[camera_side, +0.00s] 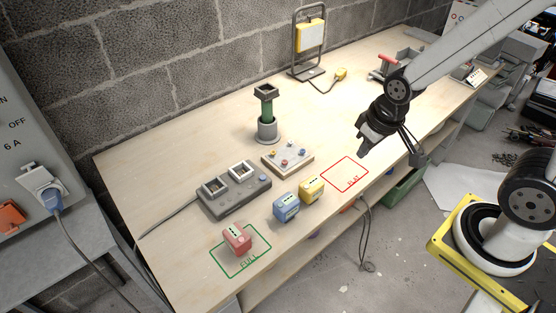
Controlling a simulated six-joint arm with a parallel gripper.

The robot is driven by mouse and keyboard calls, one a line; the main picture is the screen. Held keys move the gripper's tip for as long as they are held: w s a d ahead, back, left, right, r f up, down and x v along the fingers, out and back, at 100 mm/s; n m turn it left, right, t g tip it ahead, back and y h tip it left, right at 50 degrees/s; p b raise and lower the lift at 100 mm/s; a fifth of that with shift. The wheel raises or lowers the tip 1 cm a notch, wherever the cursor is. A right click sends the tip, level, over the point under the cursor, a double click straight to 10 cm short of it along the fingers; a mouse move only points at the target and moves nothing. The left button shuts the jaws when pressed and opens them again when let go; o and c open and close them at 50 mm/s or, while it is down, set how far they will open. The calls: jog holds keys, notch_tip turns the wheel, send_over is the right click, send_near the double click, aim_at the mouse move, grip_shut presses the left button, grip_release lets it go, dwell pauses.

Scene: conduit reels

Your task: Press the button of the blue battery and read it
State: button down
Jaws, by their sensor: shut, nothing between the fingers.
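The blue battery (286,207) stands on the bench near its front edge, with small marks on its top and side that are too small to read. A yellow battery (311,189) stands close beside it on the right. A red battery (237,239) stands inside the green outline marked FULL (257,265). My gripper (364,149) is shut and empty, above the bench beyond the red outline marked FLAT (345,174), to the right of the batteries and apart from them. The FLAT outline is empty.
A grey charger (233,194) with a cable lies left of the batteries. Behind them are a board with coloured knobs (287,158) and a green post in a grey base (267,128). A work lamp (310,40) stands at the back. The bench middle is clear.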

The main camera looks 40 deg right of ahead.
dwell(0.8)
jog(key=m+t+y, duration=0.1)
jog(key=m+t, duration=0.6)
jog(key=m, duration=0.1)
send_over(282, 208)
jog(key=shift+f, duration=2.65)
jog(key=shift+f, duration=0.2)
jog(key=shift+f, duration=4.2)
